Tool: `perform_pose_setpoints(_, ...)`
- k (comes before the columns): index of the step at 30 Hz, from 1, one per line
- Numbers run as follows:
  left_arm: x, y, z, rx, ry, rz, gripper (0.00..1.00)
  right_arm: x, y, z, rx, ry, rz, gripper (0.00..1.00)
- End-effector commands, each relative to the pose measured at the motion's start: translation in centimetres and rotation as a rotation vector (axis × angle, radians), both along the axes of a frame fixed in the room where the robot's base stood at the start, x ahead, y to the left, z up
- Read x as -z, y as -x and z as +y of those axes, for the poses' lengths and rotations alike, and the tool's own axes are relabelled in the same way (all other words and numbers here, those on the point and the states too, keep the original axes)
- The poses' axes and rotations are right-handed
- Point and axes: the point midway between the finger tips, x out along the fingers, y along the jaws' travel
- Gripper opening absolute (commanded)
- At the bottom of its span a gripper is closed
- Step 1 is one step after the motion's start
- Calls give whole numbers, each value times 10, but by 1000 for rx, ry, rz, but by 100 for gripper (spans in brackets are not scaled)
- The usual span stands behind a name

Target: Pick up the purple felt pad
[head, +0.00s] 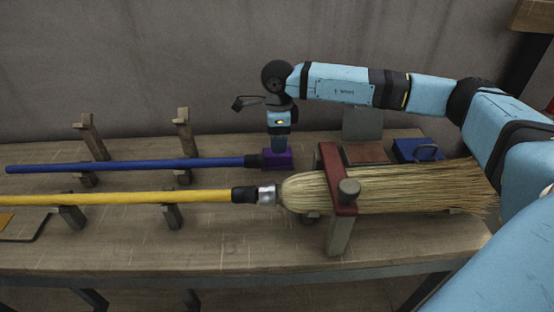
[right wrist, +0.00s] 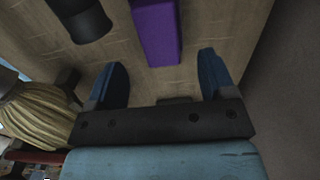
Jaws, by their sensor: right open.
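The purple felt pad (head: 284,161) is a small block on the wooden bench, just right of the blue handle's dark end. My right gripper (head: 278,150) points down over it from behind, fingers at or just above its top; contact cannot be told. In the right wrist view the gripper (right wrist: 162,75) is open and empty, its two blue fingers spread wide. The purple pad (right wrist: 155,30) shows there beyond the fingertips, lined up with the gap. My left gripper is not in view.
A blue handle (head: 130,165) and a yellow-handled broom (head: 120,198) lie on wooden rests. The broom's straw head (head: 400,188) sits in a red-topped clamp (head: 331,178) right of the pad. A blue box (head: 412,150) stands farther right. The wall is close behind the bench.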

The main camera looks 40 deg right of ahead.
Motion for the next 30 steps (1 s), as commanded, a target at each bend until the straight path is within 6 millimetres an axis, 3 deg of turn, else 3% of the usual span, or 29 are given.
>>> perform_pose_setpoints(12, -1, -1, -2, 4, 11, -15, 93, 49, 0, 2, 1, 0, 2, 77)
perform_pose_setpoints(19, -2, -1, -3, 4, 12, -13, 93, 52, 0, 2, 0, -1, -1, 77)
perform_pose_setpoints(20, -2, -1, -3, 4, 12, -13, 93, 52, 0, 2, 0, -1, -1, 74)
perform_pose_setpoints(27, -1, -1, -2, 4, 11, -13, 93, 52, 0, 2, 0, -1, -1, 22)
perform_pose_setpoints(30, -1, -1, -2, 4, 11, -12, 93, 52, 0, 2, 0, -1, -1, 22)
